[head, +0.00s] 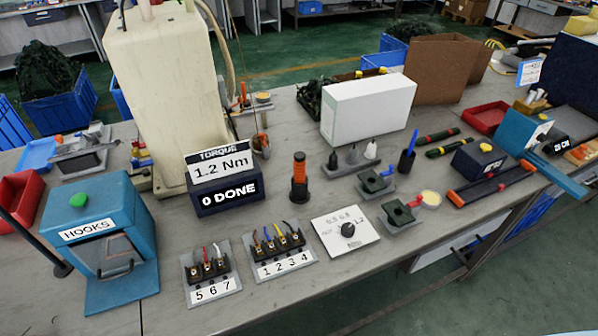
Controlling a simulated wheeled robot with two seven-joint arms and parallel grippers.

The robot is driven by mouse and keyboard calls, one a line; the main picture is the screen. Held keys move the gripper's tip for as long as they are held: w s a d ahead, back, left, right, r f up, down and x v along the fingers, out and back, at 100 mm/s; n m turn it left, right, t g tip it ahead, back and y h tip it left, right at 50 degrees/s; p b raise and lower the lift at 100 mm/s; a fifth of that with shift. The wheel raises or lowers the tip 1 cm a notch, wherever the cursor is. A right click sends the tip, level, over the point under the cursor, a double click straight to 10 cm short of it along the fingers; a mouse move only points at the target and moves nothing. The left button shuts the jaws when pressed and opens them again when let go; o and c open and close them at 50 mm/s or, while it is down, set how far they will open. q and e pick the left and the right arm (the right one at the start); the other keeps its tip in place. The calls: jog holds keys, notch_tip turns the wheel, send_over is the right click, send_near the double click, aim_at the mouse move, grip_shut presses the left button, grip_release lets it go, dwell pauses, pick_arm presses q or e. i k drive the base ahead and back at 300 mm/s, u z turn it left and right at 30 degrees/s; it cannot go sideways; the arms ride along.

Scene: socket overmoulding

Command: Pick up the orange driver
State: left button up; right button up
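The orange driver (299,172) stands upright in a dark round base (299,193) near the middle of the bench. Its orange grip points up. Neither of my grippers shows in the head view, and nothing is seen touching the driver.
A torque display (223,180) reading 1.2 Nm and 0 DONE stands left of the driver. Terminal blocks (279,250) and a white dial plate (345,231) lie in front. A blue HOOKS box (107,235) stands left.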

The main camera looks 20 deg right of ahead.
aim_at(300, 157)
jog(key=u, duration=0.45)
jog(key=k, duration=0.95)
jog(key=z, duration=0.5)
jog(key=i, duration=1.25)
jog(key=u, duration=0.2)
